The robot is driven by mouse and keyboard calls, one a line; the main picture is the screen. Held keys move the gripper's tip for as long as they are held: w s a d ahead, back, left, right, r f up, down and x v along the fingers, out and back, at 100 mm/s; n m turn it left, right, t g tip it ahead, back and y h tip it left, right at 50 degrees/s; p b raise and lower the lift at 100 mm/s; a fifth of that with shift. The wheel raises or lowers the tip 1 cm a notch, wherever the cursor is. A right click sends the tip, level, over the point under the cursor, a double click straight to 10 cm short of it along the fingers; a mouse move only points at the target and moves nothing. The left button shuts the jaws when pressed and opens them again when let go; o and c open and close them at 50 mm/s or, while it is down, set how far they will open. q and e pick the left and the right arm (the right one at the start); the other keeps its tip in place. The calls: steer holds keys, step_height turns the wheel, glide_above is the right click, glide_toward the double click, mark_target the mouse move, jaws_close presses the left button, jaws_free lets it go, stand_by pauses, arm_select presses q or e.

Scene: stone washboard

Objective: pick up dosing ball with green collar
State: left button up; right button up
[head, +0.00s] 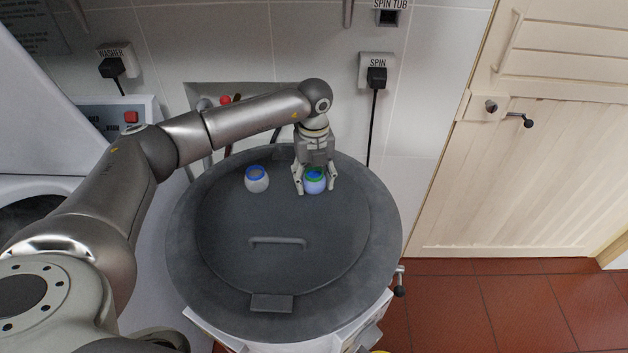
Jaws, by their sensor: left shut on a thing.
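The dosing ball with the green collar (314,186) is a small whitish-blue cup with a green rim, near the back right of the round grey lid (225,279). My left gripper (315,185) reaches down from above, its fingers on either side of the ball, shut on it. The ball's upper part is partly hidden by the gripper. I cannot tell whether the ball touches the lid or hangs just above it. My right gripper is not in the head view.
A second dosing ball, with a blue collar (257,179), stands on the lid left of my left gripper. The lid has a raised handle (277,241) in the middle. A tiled wall with plugs is close behind. The lid's front half is clear.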

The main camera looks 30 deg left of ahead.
arm_select(q)
steer(key=shift+c, duration=0.9)
steer(key=shift+r, duration=0.15)
